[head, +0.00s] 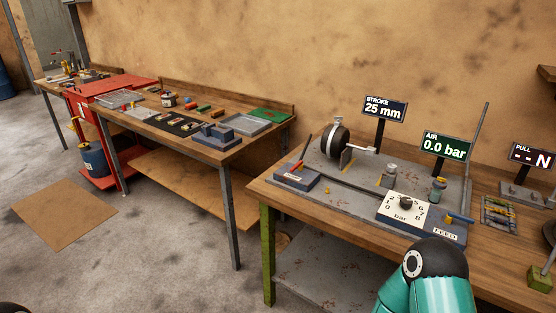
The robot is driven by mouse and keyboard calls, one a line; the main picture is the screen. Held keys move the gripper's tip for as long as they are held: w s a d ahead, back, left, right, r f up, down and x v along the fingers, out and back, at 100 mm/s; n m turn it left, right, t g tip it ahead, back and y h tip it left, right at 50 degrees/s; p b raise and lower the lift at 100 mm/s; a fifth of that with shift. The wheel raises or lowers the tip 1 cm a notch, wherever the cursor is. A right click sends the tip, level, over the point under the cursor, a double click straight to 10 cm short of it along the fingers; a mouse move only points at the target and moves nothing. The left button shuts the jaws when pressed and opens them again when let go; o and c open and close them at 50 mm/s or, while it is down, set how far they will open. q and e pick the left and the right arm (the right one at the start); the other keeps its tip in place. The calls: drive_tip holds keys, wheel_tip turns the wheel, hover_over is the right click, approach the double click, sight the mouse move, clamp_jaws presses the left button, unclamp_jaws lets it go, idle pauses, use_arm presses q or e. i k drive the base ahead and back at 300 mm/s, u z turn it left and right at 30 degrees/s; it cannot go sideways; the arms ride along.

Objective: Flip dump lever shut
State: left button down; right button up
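A small dark blue box (297,180) with a white label sits at the left end of the grey plate on the near bench. The label is too small to read. A lever (297,165) with a red part is on it, and a dark rod slants up to the right behind it; I cannot tell whether this is the dump lever or its exact setting. A second dark blue box (430,222), labelled FEED, has a bar dial and a blue-handled lever (459,218) lying low. Neither gripper shows; a teal arm link of mine fills the bottom right.
A black brake chamber (335,143) stands on the plate. Signs read STROKE 25 mm (384,108), AIR 0.0 bar (445,146) and PULL -- N (533,157). A second bench (225,152) with trays and parts stands left, beyond a floor gap.

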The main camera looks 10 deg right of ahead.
sight(300, 165)
drive_tip(key=z, duration=0.25)
drive_tip(key=i, duration=0.75)
drive_tip(key=z, duration=0.7)
